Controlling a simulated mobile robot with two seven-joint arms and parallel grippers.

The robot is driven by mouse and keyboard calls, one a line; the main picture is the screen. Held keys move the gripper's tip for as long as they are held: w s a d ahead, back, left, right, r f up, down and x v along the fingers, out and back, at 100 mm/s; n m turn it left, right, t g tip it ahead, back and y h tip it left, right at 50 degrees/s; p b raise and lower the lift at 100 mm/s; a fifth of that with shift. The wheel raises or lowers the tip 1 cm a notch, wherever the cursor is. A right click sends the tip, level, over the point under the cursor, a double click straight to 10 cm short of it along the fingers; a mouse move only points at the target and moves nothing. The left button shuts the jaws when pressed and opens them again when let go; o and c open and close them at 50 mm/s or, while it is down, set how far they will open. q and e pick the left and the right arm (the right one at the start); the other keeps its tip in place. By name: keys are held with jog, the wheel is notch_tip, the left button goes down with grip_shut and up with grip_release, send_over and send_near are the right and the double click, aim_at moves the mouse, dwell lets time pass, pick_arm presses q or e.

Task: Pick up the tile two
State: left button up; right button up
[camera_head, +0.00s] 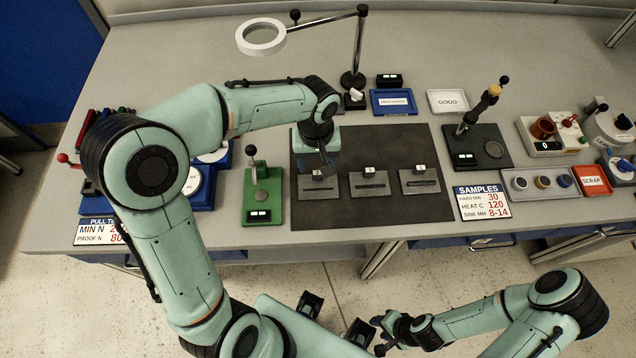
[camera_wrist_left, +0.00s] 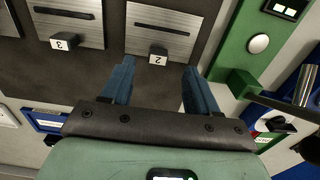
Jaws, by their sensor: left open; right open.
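Tile two is a grey metal plate (camera_wrist_left: 150,18) with a dark slot and a black tab (camera_wrist_left: 158,56) marked 2, lying on the dark mat. In the head view its plate (camera_head: 320,193) is the leftmost of three, with the tab hidden behind my gripper. My left gripper (camera_head: 326,168) hangs over its far side, pointing down. In the left wrist view the open, empty fingers (camera_wrist_left: 160,66) lie to either side of the tab; contact cannot be told. My right gripper (camera_head: 379,335) is open and empty, low in front of the bench.
The plate with tab 3 (camera_head: 369,190) and a third plate (camera_head: 419,187) lie to the right. A green stand (camera_head: 262,205) with a lever is close on the left. A ring lamp (camera_head: 262,36) and a blue tray (camera_head: 393,108) are behind. The dark mat (camera_head: 400,145) is clear behind the right plates.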

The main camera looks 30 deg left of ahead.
aim_at(318, 174)
pick_arm(q)
notch_tip(318, 174, down, 5)
jog(key=shift+d, duration=0.15)
grip_shut()
jog(key=shift+r, duration=0.1)
